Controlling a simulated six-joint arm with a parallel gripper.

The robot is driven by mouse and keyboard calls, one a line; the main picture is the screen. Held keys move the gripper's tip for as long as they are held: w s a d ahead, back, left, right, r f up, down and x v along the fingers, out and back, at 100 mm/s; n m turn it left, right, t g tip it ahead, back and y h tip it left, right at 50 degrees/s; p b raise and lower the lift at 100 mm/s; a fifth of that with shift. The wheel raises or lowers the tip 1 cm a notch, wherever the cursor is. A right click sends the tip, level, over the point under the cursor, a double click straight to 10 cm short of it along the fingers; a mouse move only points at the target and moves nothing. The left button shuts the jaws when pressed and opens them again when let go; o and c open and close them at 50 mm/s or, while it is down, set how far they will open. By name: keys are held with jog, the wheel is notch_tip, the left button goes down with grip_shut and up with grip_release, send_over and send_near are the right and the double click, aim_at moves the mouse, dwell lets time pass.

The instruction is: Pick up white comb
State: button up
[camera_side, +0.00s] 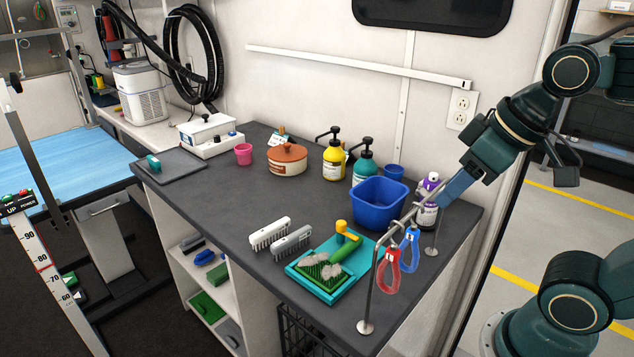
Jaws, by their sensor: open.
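The white comb (270,234) lies on the dark grey counter near its front edge, teeth toward the front. A grey comb (291,243) of similar shape lies close beside it on the right. My gripper (454,191) is at the right of the counter, above and behind the metal rack. It is open, well away from the white comb, and I see nothing held in it. Its fingertips are partly hard to make out against the bottle and rack.
A green brush on a teal tray (300,272) lies right of the combs. A metal rack (374,290) with red and blue loops stands at the right front. A blue tub (376,203), bottles and a lidded pot (287,160) stand behind. The counter left of the combs is clear.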

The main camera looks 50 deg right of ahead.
jog(key=w+a+r+n+g+y, duration=0.1)
jog(key=w+a+r+n, duration=0.2)
jog(key=w, duration=0.7)
jog(key=n+g+y, duration=0.3)
jog(key=n+g, duration=0.1)
jog(key=n, duration=1)
send_over(270, 227)
jog(key=d, duration=0.5)
notch_tip(270, 227, down, 16)
jog(key=shift+d, duration=0.15)
jog(key=shift+a+x, duration=0.15)
jog(key=shift+x, duration=3.1)
jog(key=shift+a+x, duration=0.2)
jog(key=shift+x, duration=3)
jog(key=shift+s+a+f, duration=0.1)
jog(key=shift+a+f, duration=0.05)
jog(key=shift+f, duration=0.1)
jog(key=shift+f, duration=0.25)
